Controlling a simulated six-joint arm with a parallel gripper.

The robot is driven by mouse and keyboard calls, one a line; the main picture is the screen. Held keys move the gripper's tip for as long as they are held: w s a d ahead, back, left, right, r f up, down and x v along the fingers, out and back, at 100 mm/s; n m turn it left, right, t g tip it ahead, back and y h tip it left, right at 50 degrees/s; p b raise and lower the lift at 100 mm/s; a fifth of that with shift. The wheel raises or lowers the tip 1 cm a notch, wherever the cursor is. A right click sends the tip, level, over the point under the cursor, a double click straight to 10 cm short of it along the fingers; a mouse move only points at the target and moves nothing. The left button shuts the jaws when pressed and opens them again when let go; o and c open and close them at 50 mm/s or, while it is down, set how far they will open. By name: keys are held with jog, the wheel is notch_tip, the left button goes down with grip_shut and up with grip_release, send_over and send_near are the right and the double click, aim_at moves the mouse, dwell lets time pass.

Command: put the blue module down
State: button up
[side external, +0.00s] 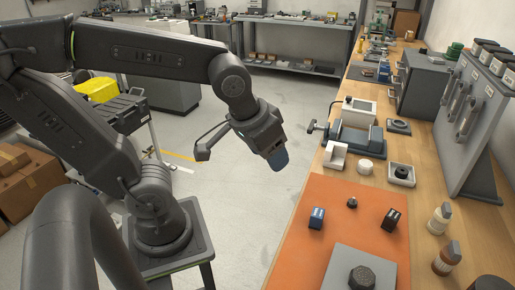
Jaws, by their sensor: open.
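A small blue module (317,218) with a dark blue body and pale markings sits on the left part of the orange mat (343,196) on the workbench. My gripper (278,159) hangs in the air over the floor, left of the bench edge, pointing down and slightly right. It is up and to the left of the blue module, well apart from it.
On the mat are a small dark knob (352,202), a dark reddish module (392,219) and a grey plate (335,270) bearing a dark faceted piece (361,278). A blue-grey vise (352,140) stands behind. Bottles (440,218) and a grey panel (474,120) line the right side.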

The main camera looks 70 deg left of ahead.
jog(key=shift+s+a+r+m+t+h, duration=0.1)
jog(key=shift+s+r+m+t+h, duration=0.15)
jog(key=shift+s+m, duration=0.35)
jog(key=shift+s+a+r+m+t+h, duration=0.15)
jog(key=shift+s+r+m, duration=0.2)
jog(key=shift+s+m, duration=0.25)
jog(key=shift+s, duration=0.1)
dwell(0.4)
